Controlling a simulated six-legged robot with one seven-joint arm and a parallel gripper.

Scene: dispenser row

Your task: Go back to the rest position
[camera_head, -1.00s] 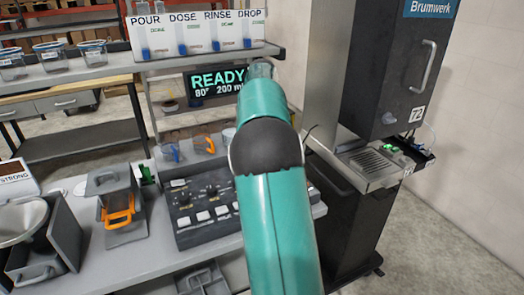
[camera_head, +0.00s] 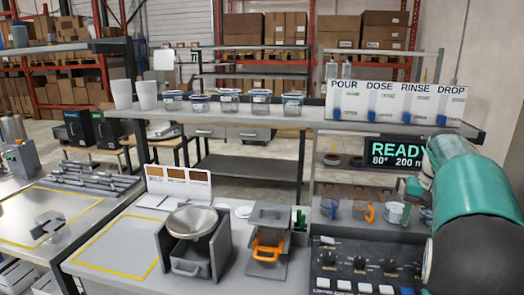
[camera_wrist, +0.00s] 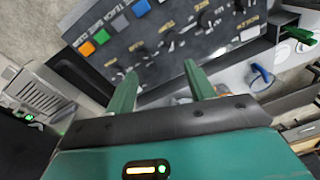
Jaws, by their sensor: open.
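My gripper (camera_wrist: 163,92) is open in the wrist view. Its two green fingers stand apart with nothing held between them. Behind them is the dark control panel (camera_wrist: 165,40) with knobs and coloured buttons. In the head view my teal arm stands at the right edge, and my gripper is hidden behind it. The same control panel also shows in the head view (camera_head: 345,270), just left of the arm.
A steel hopper (camera_head: 192,220), a grey unit with an orange handle (camera_head: 267,240) and several cups stand on the bench. A READY display (camera_head: 397,152) hangs under the shelf (camera_head: 330,120). The drip tray (camera_wrist: 40,95) is left in the wrist view.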

